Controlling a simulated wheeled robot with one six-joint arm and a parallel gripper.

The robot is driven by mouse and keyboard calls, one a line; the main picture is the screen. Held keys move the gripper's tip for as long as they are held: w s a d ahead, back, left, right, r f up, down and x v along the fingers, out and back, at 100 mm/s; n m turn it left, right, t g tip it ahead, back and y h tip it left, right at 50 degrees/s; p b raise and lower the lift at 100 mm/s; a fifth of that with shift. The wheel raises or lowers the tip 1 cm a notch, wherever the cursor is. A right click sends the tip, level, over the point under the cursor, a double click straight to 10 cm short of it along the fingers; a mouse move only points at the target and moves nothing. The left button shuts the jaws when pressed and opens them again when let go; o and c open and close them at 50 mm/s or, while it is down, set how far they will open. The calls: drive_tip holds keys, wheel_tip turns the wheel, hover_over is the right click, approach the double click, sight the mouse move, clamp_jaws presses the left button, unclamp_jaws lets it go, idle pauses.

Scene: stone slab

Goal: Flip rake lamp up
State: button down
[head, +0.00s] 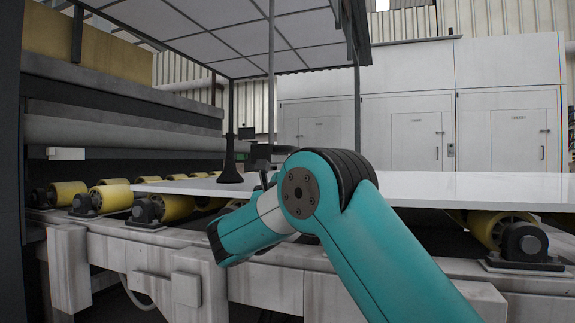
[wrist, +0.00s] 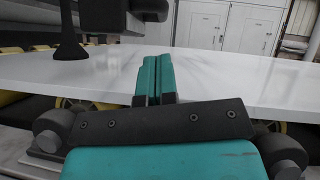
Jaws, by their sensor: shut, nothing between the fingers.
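My gripper (wrist: 157,78) has two teal fingers shut together with nothing between them. They point out over the near edge of the pale stone slab (wrist: 235,75), which also shows in the head view (head: 450,187). A black post with a flared foot (wrist: 69,38) stands at the slab, left of my fingers; it also shows in the head view (head: 230,160). A dark bar with a blunt head (wrist: 146,8) hangs above and beyond my fingertips, apart from them. It may be the rake lamp; I cannot tell its tilt. In the head view my wrist hides the fingers.
Yellow rollers (head: 114,198) and bearing blocks (head: 525,243) line the conveyor under the slab. A panelled canopy (head: 240,40) on thin posts hangs overhead. White cabinets (head: 415,110) stand behind. The slab's right side is clear.

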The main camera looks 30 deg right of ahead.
sight(274, 155)
drive_tip(key=shift+r, duration=0.1)
drive_tip(key=p+x, duration=0.4)
drive_tip(key=x, duration=0.6)
